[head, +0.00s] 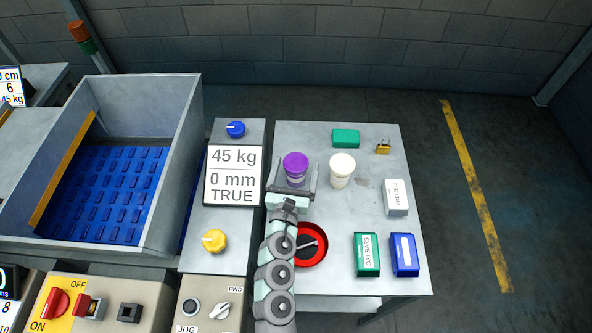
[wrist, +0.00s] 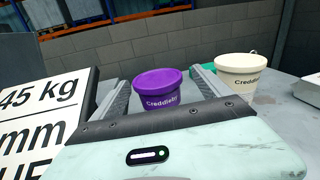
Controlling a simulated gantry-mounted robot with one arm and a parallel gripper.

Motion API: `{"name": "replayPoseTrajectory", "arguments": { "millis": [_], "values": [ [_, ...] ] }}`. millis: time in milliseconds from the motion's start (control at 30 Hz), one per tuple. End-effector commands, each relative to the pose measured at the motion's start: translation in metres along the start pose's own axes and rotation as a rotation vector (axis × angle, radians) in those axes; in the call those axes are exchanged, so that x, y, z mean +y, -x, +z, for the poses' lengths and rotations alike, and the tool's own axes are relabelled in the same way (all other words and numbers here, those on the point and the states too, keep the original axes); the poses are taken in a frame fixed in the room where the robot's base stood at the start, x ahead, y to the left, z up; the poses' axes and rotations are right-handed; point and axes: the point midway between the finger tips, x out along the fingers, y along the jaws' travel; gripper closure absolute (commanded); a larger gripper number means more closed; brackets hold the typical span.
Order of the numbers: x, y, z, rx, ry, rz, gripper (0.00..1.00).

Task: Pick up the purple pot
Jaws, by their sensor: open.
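The purple pot (head: 295,163) stands upright on the grey table, left of a white pot. In the wrist view the purple pot (wrist: 159,91) has a lid and white lettering, and its lower part is hidden behind my gripper body. My gripper (head: 296,174) is open, with one finger on each side of the purple pot. In the wrist view the fingers of my gripper (wrist: 160,88) reach past the pot's left and right sides, with a gap visible on each side.
The white pot (head: 342,169) stands close to the right finger. A red round dish (head: 312,258) lies beside my arm. A green box (head: 345,138), a padlock (head: 383,147), a pretzels box (head: 396,204), an oat bars box (head: 366,270) and a blue box (head: 404,271) are on the table.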

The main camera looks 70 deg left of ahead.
Motion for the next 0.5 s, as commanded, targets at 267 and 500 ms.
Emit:
{"name": "replayPoseTrajectory", "arguments": {
  "millis": [267,500],
  "values": [
    [0.004,-0.036,-0.002,0.001,-0.003,-0.003,0.12],
    [0.005,-0.044,-0.001,-0.001,-0.002,-0.001,0.12]
  ]
}}
